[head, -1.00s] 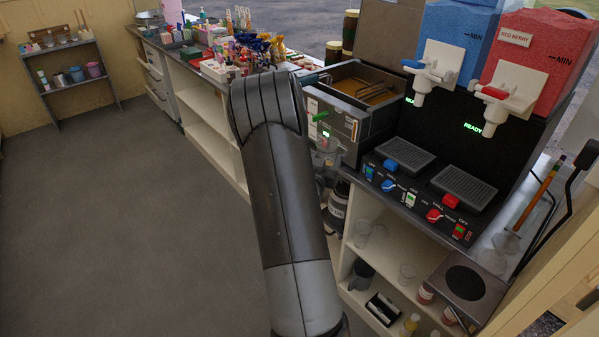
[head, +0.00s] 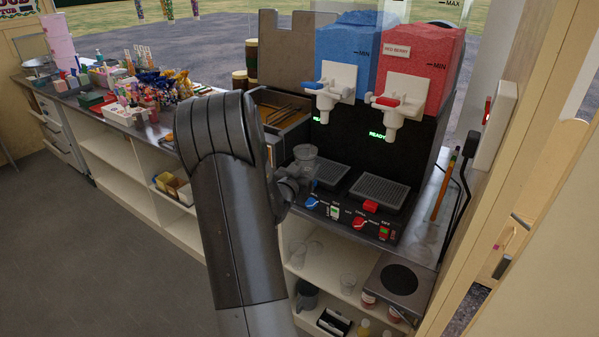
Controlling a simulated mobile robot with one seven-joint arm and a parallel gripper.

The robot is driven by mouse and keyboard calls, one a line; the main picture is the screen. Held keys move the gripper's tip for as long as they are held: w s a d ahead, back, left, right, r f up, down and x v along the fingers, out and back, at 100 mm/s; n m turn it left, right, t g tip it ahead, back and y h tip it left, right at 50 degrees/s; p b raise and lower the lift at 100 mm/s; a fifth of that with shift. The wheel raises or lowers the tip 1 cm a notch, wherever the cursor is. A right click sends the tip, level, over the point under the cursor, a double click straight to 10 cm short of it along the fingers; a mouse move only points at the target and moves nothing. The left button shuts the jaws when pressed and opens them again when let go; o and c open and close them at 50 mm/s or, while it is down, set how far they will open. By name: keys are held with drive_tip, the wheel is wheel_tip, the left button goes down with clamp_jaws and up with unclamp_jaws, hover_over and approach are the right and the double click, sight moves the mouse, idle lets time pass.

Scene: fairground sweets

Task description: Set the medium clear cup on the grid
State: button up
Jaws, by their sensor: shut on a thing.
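A clear cup (head: 306,157) is upright, held by my gripper (head: 297,177) in front of the slush machine. The gripper is shut on it; my arm hides part of the fingers. The cup is close to the left edge of the left grid (head: 328,174), under the blue tank's tap. I cannot tell whether the cup touches anything below it. A second grid (head: 379,192) lies to the right under the red tank's tap, and it is empty.
The blue tap (head: 333,88) and red tap (head: 398,103) hang above the grids. Knobs and switches (head: 358,222) line the machine's front edge. Other clear cups (head: 348,282) stand on the shelf below. A fryer (head: 277,112) is left of the machine, and a hot plate (head: 398,279) is at lower right.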

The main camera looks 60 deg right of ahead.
drive_tip(key=shift+d+f, duration=0.2)
drive_tip(key=shift+d, duration=1.6)
drive_tip(key=shift+d+f, duration=0.2)
drive_tip(key=shift+d, duration=1.6)
drive_tip(key=shift+d+f, duration=0.2)
drive_tip(key=shift+d, duration=1.6)
drive_tip(key=shift+a+f, duration=0.1)
drive_tip(key=shift+f, duration=0.2)
drive_tip(key=o, duration=1)
drive_tip(key=a, duration=0.3)
drive_tip(key=s+a, duration=0.1)
drive_tip(key=a, duration=0.6)
drive_tip(key=shift+s+a, duration=0.2)
drive_tip(key=shift+a, duration=0.15)
